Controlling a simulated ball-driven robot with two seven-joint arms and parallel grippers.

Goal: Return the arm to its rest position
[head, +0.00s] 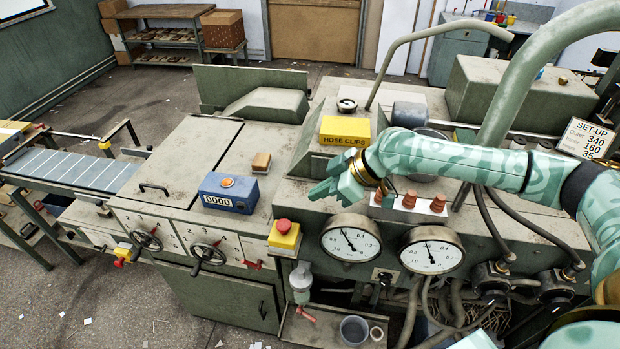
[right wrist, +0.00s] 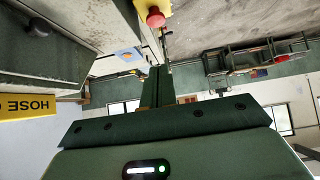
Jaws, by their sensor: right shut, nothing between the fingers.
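My right arm (head: 455,163) reaches in from the right edge, across the top of the machine. My right gripper (head: 322,190) is shut and empty, above the machine top between the yellow hose clips box (head: 345,131) and the left pressure gauge (head: 350,238). In the right wrist view the shut dark green fingers (right wrist: 162,88) point away from the camera with nothing between them. The hose clips box shows at the left edge there. My left gripper is not in view.
A red stop button (head: 283,227) on a yellow box sits left of the gauges. A blue counter (head: 228,193) stands on the machine top. Orange-red knobs (head: 409,200) stand below my forearm.

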